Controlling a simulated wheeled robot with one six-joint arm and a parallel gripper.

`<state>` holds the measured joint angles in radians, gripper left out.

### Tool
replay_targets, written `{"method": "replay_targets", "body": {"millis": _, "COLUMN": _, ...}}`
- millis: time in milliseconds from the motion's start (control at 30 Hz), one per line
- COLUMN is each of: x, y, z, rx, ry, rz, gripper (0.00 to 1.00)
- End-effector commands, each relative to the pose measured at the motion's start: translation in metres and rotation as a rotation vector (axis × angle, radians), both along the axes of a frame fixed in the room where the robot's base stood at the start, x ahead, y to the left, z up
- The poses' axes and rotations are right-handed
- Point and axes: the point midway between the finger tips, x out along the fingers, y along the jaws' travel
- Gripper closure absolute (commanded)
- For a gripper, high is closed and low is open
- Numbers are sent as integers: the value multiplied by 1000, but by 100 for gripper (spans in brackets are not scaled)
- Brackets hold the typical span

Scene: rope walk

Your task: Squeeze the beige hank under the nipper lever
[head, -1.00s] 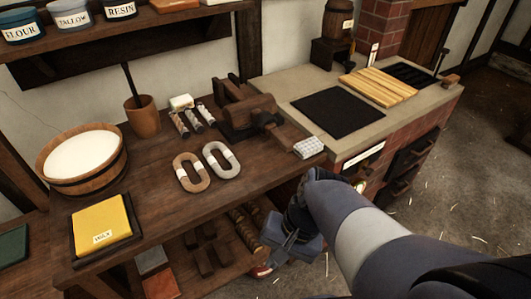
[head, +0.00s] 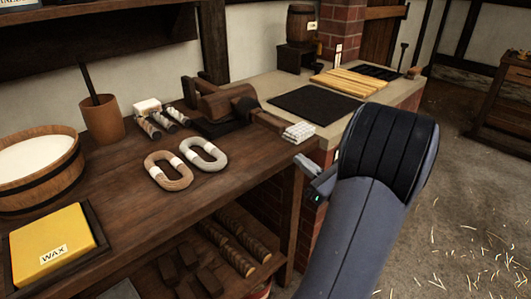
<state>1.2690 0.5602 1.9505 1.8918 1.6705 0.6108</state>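Two oval hanks lie side by side on the wooden bench. The beige hank (head: 166,178) is on the left with a pale band around it, and a whiter hank (head: 203,156) is on the right, nearly touching it. A dark wooden device with a block and lever, which looks like the nipper (head: 215,103), stands behind the hanks at the back of the bench. My gripper (head: 308,170) is off the right front edge of the bench, mostly hidden by my arm. It is apart from both hanks, and I cannot see its fingers clearly.
A folded white cloth (head: 298,131) lies at the bench's right end. A yellow wax block (head: 50,248), a wooden tub (head: 38,190), a brown mug (head: 102,122) and several small rolls (head: 163,123) stand left and behind. A stone counter (head: 265,83) adjoins on the right.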

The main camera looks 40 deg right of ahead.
Motion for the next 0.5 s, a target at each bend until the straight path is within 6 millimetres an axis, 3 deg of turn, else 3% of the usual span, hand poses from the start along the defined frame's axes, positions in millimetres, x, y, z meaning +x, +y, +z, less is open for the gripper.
{"method": "replay_targets", "body": {"millis": 167, "x": 6, "y": -6, "z": 2, "rx": 11, "ry": -14, "rz": -19, "gripper": 100}}
{"method": "replay_targets", "body": {"millis": 500, "x": 60, "y": 0, "z": 18, "rx": 8, "ry": -13, "rz": -13, "gripper": 100}}
